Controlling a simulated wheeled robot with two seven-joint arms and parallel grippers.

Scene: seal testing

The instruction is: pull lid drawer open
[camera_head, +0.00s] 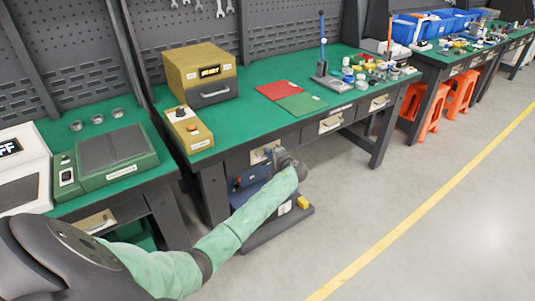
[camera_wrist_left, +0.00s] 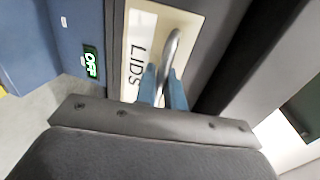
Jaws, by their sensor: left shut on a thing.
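The lid drawer (camera_wrist_left: 145,25) shows in the left wrist view as a cream front with the word LIDS and a curved metal handle (camera_wrist_left: 172,45). In the head view its cream front (camera_head: 262,153) sits under the green workbench, partly hidden by my left wrist. My left gripper (camera_wrist_left: 163,90) has its blue fingers shut on the handle. In the head view my left gripper (camera_head: 287,160) is at the drawer, its fingers hidden. I cannot tell how far the drawer stands out. My right gripper is not in view.
A blue machine (camera_head: 250,182) stands on the floor under the bench, beside my left forearm. Two more drawers, one of them with a front (camera_head: 330,122) to the right, line the bench edge. The floor (camera_head: 420,210) in front is clear.

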